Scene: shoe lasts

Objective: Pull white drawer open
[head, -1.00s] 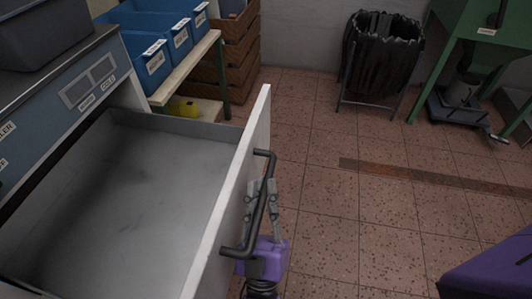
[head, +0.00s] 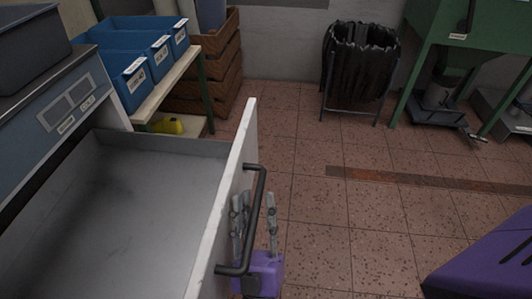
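The white drawer (head: 222,215) is pulled far out of the grey-blue cabinet (head: 75,100), and its grey inside (head: 130,215) looks empty. A dark bar handle (head: 260,205) is on its front face. My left gripper (head: 255,200) is at the handle, with its purple body below and its grey fingers pointing up. The fingers are spread apart, one on each side of the handle bar, with a visible gap on the right side. My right gripper is not in view; a purple part of mine shows at the lower right.
Blue bins (head: 125,75) stand on a bench (head: 165,85) behind the drawer, beside stacked brown crates (head: 208,75). A black-bagged bin (head: 360,65) and a green machine (head: 460,50) stand at the back. The tiled floor right of the drawer is clear.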

